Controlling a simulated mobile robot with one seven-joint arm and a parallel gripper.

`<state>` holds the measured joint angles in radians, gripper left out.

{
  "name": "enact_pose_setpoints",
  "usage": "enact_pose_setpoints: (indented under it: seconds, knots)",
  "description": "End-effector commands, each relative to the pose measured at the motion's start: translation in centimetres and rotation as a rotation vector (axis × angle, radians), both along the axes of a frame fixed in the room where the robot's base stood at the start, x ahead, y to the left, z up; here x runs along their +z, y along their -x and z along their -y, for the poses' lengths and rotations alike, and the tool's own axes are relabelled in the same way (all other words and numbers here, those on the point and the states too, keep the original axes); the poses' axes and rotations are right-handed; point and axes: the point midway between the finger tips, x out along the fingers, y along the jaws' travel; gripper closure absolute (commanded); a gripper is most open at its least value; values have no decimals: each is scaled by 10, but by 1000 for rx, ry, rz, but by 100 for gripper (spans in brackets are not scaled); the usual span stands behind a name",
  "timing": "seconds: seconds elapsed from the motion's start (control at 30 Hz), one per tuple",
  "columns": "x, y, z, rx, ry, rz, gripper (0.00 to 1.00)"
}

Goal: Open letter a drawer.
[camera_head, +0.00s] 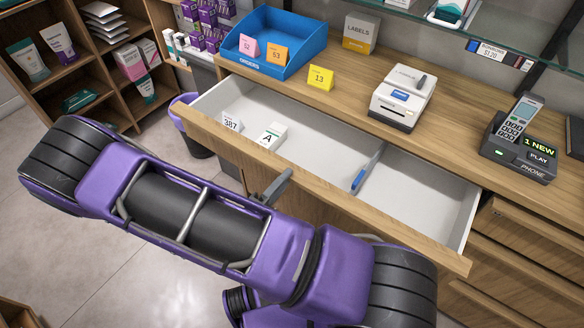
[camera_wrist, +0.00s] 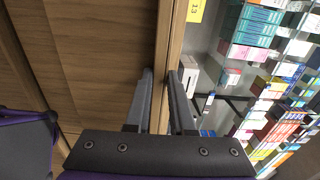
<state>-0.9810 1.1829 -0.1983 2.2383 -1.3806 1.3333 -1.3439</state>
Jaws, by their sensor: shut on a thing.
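The drawer with the letter A card (camera_head: 271,136) stands pulled out from under the counter, its white inside showing. Its long wooden front panel (camera_head: 380,213) faces me. In the wrist view the two grey fingers of my gripper (camera_wrist: 161,98) lie either side of a narrow wooden edge (camera_wrist: 165,65) and are shut on the drawer there. A card reading 387 (camera_head: 231,121) and a blue pen (camera_head: 367,168) lie inside the drawer.
On the counter stand a blue orders tray (camera_head: 304,60), a yellow 13 card (camera_head: 320,77), a white device (camera_head: 403,98), a labels box (camera_head: 361,33) and a phone (camera_head: 520,120). More closed drawers (camera_head: 529,228) sit at right. A purple bin (camera_head: 190,138) stands left of the drawer.

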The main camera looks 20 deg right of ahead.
Motion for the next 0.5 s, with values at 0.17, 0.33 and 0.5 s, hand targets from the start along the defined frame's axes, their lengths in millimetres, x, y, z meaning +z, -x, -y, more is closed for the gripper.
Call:
enact_pose_setpoints:
  seconds: [0.17, 0.33, 0.5]
  knots:
    - [0, 3, -4, 0, -1, 1, 100]
    - [0, 3, -5, 0, -1, 1, 100]
    - [0, 3, -5, 0, -1, 1, 73]
